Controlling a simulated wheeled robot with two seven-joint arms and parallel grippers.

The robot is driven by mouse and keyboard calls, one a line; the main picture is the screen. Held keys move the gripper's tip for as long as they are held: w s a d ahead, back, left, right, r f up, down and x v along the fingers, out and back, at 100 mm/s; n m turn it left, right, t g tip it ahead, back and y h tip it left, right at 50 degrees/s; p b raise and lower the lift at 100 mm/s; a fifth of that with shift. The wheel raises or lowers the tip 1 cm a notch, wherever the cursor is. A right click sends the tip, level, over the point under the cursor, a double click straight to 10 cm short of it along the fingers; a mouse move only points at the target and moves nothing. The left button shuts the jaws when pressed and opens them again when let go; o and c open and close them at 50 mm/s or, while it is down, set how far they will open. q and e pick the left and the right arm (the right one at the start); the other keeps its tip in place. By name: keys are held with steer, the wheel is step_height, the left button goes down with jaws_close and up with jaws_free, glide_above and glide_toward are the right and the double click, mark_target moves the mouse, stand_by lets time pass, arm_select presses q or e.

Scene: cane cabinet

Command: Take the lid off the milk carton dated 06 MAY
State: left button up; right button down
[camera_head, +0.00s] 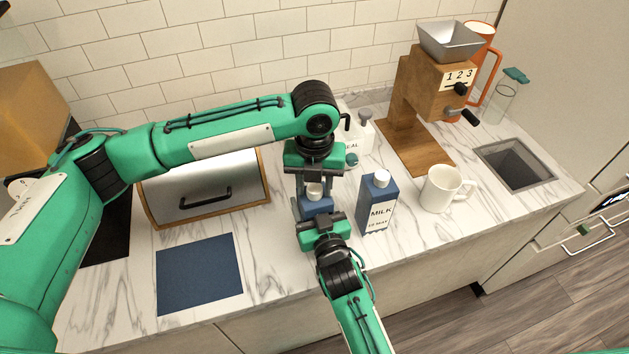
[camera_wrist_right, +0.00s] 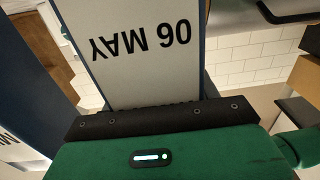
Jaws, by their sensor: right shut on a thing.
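The milk carton dated 06 MAY (camera_wrist_right: 145,55) fills the right wrist view, its label upside down. In the head view this blue carton (camera_head: 316,206) stands between my two grippers, mostly hidden, with its white lid (camera_head: 315,189) on top. My right gripper (camera_head: 318,218) is shut on the carton's body from the front. My left gripper (camera_head: 314,185) is above the carton, pointing down, its fingers apart on either side of the lid. Contact with the lid cannot be made out. A second blue milk carton (camera_head: 377,205) with a white lid stands to the right, its date too small to read surely.
A white mug (camera_head: 441,189) and a wooden grinder (camera_head: 424,105) stand to the right, near a sunken basin (camera_head: 514,164). White bottles (camera_head: 361,132) stand behind. A bread box (camera_head: 207,188) and a blue mat (camera_head: 199,273) lie left. The counter around the mat is clear.

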arm_select(q)
steer(key=c, duration=0.7)
steer(key=n, duration=0.4)
steer(key=shift+n, duration=0.3)
steer(key=shift+c, duration=0.2)
steer(key=n, duration=0.4)
steer(key=shift+n, duration=0.4)
steer(key=n, duration=0.4)
steer(key=shift+n, duration=0.4)
steer(key=n, duration=1.8)
steer(key=shift+r, duration=0.1)
steer(key=n, duration=0.4)
